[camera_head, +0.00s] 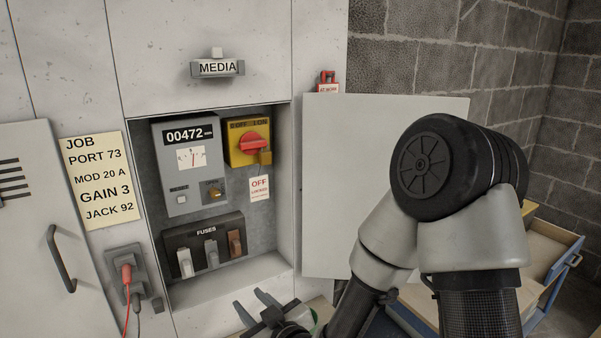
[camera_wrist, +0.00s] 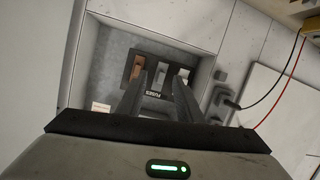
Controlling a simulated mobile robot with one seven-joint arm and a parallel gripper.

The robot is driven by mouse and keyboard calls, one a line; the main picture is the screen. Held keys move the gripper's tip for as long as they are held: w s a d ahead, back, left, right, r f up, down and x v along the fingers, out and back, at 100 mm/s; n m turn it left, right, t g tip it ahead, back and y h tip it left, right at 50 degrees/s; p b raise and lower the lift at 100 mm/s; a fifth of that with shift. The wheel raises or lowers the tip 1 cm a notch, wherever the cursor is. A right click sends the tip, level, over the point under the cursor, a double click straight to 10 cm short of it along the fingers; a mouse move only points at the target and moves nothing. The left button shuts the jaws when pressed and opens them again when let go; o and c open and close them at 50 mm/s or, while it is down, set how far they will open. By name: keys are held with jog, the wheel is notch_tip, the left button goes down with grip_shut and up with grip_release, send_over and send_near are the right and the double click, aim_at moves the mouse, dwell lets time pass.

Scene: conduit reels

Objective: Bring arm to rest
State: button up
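My gripper (camera_head: 252,300) is low in front of the cabinet, below the recess, at the bottom of the head view. Its two fingers stand apart with nothing visible between them. In the wrist view my gripper (camera_wrist: 165,78) points toward the recess, and its fingers partly cover the fuse block (camera_wrist: 153,93). The fuse block also shows in the head view (camera_head: 204,246), with a white, a grey and a brown fuse. My bent arm fills the right of the head view and hides part of what lies behind it.
The recess holds a grey meter (camera_head: 187,190) and a yellow switch box (camera_head: 248,142) with a red knob and padlock. An open panel (camera_head: 340,190) stands at its right. A red plug (camera_head: 126,272) with cables sits lower left. An open drawer (camera_head: 555,250) is behind my arm.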

jog(key=s+d+r+m+g+h, duration=0.1)
jog(key=d+r+m+g+h, duration=0.2)
jog(key=d, duration=0.5)
jog(key=s+d+r+h, duration=0.1)
jog(key=d+r+h, duration=0.4)
jog(key=d, duration=0.4)
jog(key=s+d+r+m+g, duration=0.2)
jog(key=s+d+r+m, duration=0.15)
jog(key=s, duration=0.55)
jog(key=s+d+r+m+g, duration=0.1)
jog(key=s+d+r+m, duration=0.1)
jog(key=s+d+r, duration=0.5)
notch_tip(320, 180, up, 22)
jog(key=s+a+p, duration=0.2)
jog(key=p, duration=2.2)
jog(key=shift+r+g+p, duration=0.25)
jog(key=shift+g+p, duration=0.05)
jog(key=shift+s+a, duration=0.1)
